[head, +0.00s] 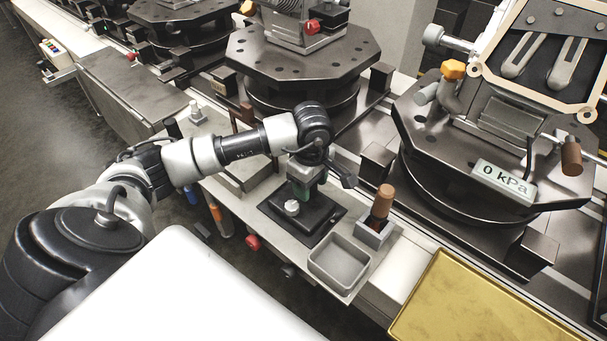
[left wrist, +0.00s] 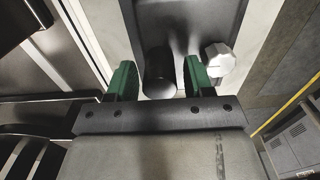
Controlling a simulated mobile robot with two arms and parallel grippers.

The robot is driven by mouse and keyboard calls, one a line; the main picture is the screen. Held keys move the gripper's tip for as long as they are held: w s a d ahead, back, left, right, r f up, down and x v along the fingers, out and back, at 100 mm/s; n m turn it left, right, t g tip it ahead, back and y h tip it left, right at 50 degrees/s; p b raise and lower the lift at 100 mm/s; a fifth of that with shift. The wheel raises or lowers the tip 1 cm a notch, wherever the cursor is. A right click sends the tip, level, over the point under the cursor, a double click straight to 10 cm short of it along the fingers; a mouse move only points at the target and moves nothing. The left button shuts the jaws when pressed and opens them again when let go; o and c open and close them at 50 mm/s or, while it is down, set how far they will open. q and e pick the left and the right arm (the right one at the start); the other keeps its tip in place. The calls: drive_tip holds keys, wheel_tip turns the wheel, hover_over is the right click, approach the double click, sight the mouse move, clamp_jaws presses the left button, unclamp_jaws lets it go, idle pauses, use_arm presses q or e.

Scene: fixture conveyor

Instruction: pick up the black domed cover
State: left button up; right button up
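A black rounded piece, which looks like the domed cover (left wrist: 159,72), stands on a dark plate (left wrist: 190,22) in the left wrist view. My left gripper (left wrist: 160,80) is open, with one green finger on each side of the piece and a gap visible at both sides. In the head view my left gripper (head: 303,191) points down over the dark plate (head: 322,222), and the cover is hidden behind it or too dark to make out. A pale faceted knob (left wrist: 219,58) stands beside the right finger; it also shows in the head view (head: 292,207). My right gripper is not in view.
A grey open tray (head: 340,262) and a brown-handled tool in a holder (head: 382,203) stand right of the plate. A gold tray (head: 470,305) lies at lower right. Octagonal fixture tables (head: 300,62) line the back.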

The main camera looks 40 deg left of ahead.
use_arm(q)
clamp_jaws()
drive_tip(key=shift+r, duration=0.2)
drive_tip(key=shift+r, duration=0.25)
drive_tip(key=r, duration=0.3)
drive_tip(key=shift+s+a+r, duration=0.15)
drive_tip(key=shift+s+r, duration=0.15)
drive_tip(key=shift+r, duration=0.1)
drive_tip(key=s+a+r, duration=0.1)
drive_tip(key=s+r, duration=0.5)
drive_tip(key=s, duration=0.5)
drive_tip(key=shift+a+r+b, duration=0.2)
drive_tip(key=shift+b, duration=0.25)
